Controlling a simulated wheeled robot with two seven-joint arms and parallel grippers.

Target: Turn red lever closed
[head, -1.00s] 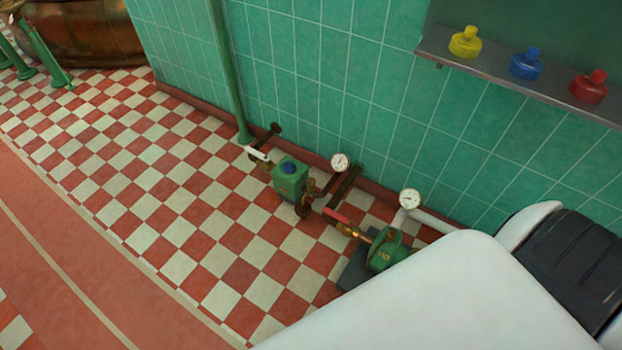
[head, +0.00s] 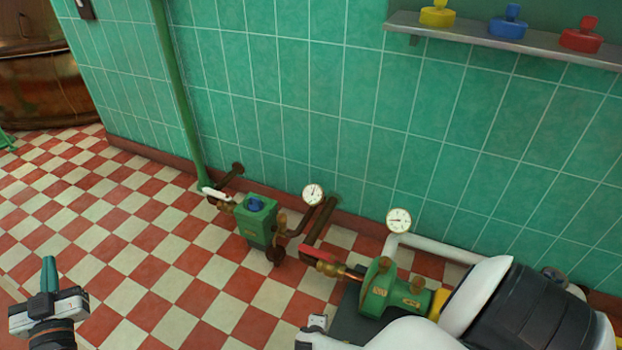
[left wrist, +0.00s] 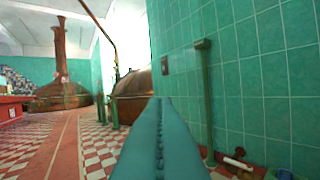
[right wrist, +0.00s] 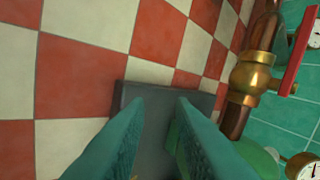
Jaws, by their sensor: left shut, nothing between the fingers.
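The red lever (head: 317,252) sits on a brass valve (head: 332,266) in the low pipe left of a green pump (head: 388,290). In the right wrist view the red lever (right wrist: 298,52) and brass valve (right wrist: 250,74) are at the upper right. My right gripper (right wrist: 160,103) is open and empty, with its fingers over a dark pump base, apart from the lever. The head view does not clearly show its fingers. My left gripper (head: 48,272) is shut and empty at the lower left, far from the lever. It also shows in the left wrist view (left wrist: 160,102).
A green box with a blue knob (head: 257,218) and a white-handled valve (head: 215,194) stand left of the lever. Two gauges (head: 313,194) rise near the pipes. A shelf (head: 490,40) holds yellow, blue and red items. Checkered floor at left is clear.

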